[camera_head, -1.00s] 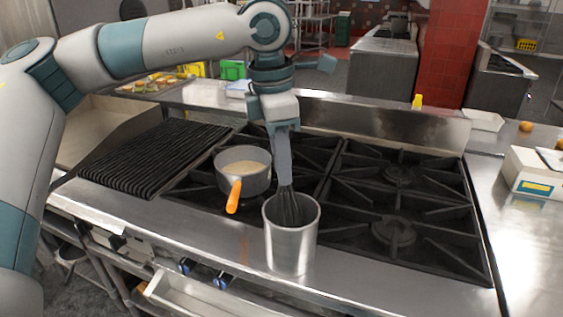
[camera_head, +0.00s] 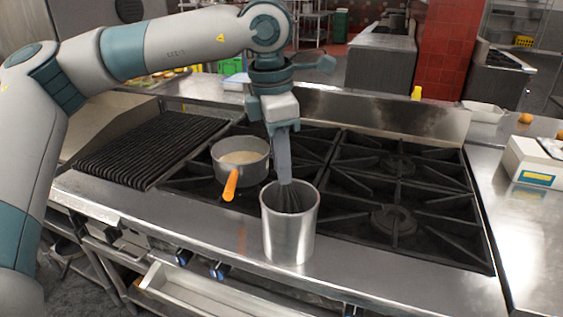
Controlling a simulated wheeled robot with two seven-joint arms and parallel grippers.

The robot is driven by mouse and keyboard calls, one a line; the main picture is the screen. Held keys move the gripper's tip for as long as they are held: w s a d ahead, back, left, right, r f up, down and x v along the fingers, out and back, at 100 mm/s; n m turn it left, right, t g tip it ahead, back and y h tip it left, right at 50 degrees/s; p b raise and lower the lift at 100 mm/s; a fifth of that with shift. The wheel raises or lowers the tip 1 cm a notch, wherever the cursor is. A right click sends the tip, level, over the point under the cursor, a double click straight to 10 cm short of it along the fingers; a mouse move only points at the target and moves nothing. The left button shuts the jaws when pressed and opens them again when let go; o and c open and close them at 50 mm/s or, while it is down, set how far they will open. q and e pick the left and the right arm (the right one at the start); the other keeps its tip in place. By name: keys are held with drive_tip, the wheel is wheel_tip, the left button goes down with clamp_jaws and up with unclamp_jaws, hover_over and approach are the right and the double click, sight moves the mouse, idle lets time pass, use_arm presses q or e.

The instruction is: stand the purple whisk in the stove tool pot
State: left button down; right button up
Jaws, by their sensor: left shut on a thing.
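The purple whisk (camera_head: 284,163) hangs upright from my left gripper (camera_head: 282,128), which is shut on the upper part of its handle. The handle looks greyish purple, and the dark wire head is down inside the mouth of the stove tool pot (camera_head: 288,238). The pot is a tall silver metal cylinder on the steel front ledge of the stove. The lower end of the wires is hidden by the pot's front wall, so I cannot tell whether it touches the bottom. My right gripper is not in view.
A saucepan (camera_head: 228,168) with an orange handle (camera_head: 231,185) and pale contents stands just left of the pot. Black burner grates (camera_head: 395,190) lie behind and right. A ribbed grill (camera_head: 150,150) is at left. A white box (camera_head: 535,162) sits on the right counter.

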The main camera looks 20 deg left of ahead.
use_arm(q)
drive_tip(key=c, duration=1.5)
unclamp_jaws()
drive_tip(key=shift+c, duration=0.2)
drive_tip(key=shift+r, duration=0.1)
drive_tip(key=shift+r, duration=0.45)
drive_tip(key=r, duration=0.5)
drive_tip(key=s+r+b, duration=0.1)
drive_tip(key=r, duration=0.4)
drive_tip(key=a+r, duration=0.1)
drive_tip(key=r, duration=0.4)
drive_tip(key=shift+s+r+b, duration=0.15)
drive_tip(key=shift+s+b, duration=0.2)
drive_tip(key=shift+a+r, duration=0.1)
drive_tip(key=shift+r, duration=0.35)
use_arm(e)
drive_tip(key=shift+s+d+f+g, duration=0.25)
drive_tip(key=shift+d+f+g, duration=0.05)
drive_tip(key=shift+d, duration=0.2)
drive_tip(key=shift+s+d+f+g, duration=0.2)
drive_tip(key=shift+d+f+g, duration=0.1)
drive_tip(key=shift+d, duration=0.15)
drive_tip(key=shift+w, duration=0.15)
